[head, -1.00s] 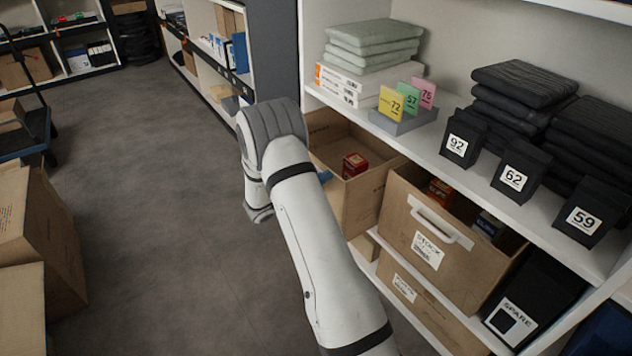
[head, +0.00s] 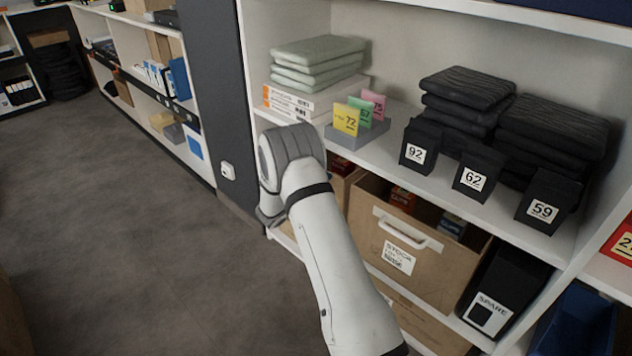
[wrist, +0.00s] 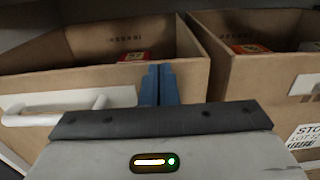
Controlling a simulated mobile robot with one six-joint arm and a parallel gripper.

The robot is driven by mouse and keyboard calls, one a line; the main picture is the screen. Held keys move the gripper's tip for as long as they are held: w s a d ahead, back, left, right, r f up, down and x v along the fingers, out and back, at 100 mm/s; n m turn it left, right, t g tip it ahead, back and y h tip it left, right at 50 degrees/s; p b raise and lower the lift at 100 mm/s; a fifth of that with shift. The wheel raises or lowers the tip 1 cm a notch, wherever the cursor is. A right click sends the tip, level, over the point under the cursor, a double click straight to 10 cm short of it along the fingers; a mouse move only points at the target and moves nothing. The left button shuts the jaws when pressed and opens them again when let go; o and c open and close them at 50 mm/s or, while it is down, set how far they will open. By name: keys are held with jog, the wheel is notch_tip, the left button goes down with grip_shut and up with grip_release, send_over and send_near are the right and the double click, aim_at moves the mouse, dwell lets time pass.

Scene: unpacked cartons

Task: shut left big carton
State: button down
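The left big carton (wrist: 180,75) is brown and open-topped, with its front panel close ahead in the wrist view. A white handle (wrist: 65,105) is on that panel at left, and a red box (wrist: 133,56) lies inside. In the head view my arm hides most of this carton (head: 343,188). My gripper (wrist: 160,72) has its blue fingers together with nothing seen between them. They stand upright at the panel, right of the handle; I cannot tell whether they touch it. The carton's front looks roughly level with the right carton's front.
A right big carton (head: 405,259) with small boxes inside stands close beside it, and a black SPARE bin (head: 512,286) beyond that. The shelf (head: 395,163) above holds folded cloths, number cards and black number blocks. Open floor (head: 110,230) lies to the left.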

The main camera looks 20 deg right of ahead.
jog(key=shift+w+d+r, duration=0.15)
jog(key=shift+d+r, duration=0.15)
jog(key=shift+d, duration=0.05)
jog(key=shift+a, duration=0.1)
jog(key=p+v, duration=0.3)
jog(key=v, duration=1.2)
jog(key=s+d+r+m+g+y+p, duration=0.25)
jog(key=s+r+m+p, duration=0.2)
jog(key=r, duration=0.35)
jog(key=s+d+r+m+g+y+p, duration=0.1)
jog(key=s+d+r+m+g+p, duration=0.25)
jog(key=s+r, duration=0.35)
jog(key=s+d+r+m+g+y+p, duration=0.1)
jog(key=s+d+r+m+g+p, duration=0.25)
jog(key=r, duration=0.55)
jog(key=s+a+r+m+t+y+p, duration=0.1)
jog(key=s+a+r+m+y+p, duration=0.2)
jog(key=s+r, duration=0.3)
jog(key=s+a+r+m+t+y+p, duration=0.1)
jog(key=s+a+r+m+y+p, duration=0.2)
jog(key=s+r+m+y+p, duration=0.1)
jog(key=s+a+r+m+t+y+p, duration=0.1)
jog(key=s+a+r+m+y+p, duration=0.2)
jog(key=s+r, duration=0.6)
jog(key=m+y+p, duration=0.1)
jog(key=m+p, duration=0.1)
jog(key=p, duration=0.1)
jog(key=shift+s+a+r+t+p, duration=0.25)
jog(key=shift+s+a+t+p, duration=0.05)
jog(key=shift+a+t, duration=0.1)
